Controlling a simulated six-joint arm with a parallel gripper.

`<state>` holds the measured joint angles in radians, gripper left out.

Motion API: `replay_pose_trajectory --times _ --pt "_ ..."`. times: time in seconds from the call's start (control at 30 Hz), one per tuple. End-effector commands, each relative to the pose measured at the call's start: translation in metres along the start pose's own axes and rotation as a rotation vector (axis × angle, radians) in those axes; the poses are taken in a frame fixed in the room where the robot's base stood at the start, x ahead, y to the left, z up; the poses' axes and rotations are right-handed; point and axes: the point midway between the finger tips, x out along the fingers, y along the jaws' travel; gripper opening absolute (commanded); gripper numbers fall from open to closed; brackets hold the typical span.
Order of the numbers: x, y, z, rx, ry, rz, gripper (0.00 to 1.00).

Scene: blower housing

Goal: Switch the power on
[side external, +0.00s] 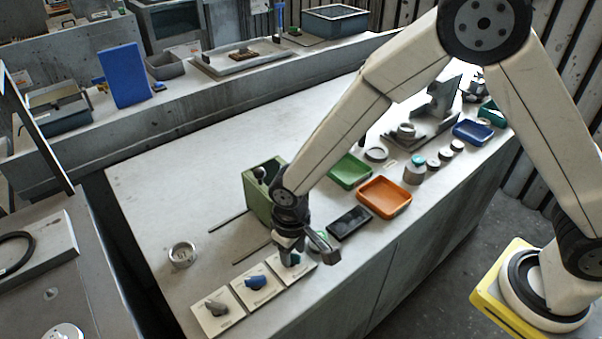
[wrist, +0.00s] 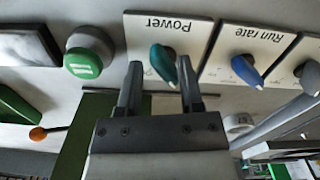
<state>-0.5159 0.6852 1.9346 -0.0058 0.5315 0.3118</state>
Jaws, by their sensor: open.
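The Power panel is a white plate (wrist: 195,35) with a teal knob (wrist: 163,64); in the side view the teal knob (side external: 291,259) is partly covered by my gripper. The knob's pointer is slightly tilted off the plate's upright axis in the wrist view. My gripper (side external: 305,250) is low over this panel at the bench's front edge. In the wrist view my gripper (wrist: 160,64) is open, one finger on each side of the knob, the right finger closer to it. I cannot tell whether a finger touches it.
The Run rate panel with a blue knob (wrist: 245,70) is beside it, then a panel with a grey knob (side external: 215,306). A green push button (wrist: 88,52) is on the other side. A green box (side external: 262,190) stands behind my gripper. An orange tray (side external: 384,197) lies farther right.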

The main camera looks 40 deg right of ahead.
Motion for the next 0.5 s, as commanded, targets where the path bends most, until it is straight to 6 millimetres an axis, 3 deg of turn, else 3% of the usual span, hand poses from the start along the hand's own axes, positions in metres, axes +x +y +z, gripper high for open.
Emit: replay_pose_trajectory --times 0.5 --pt "-0.0048 -0.0037 -0.0029 -0.389 0.009 -0.004 0.47"
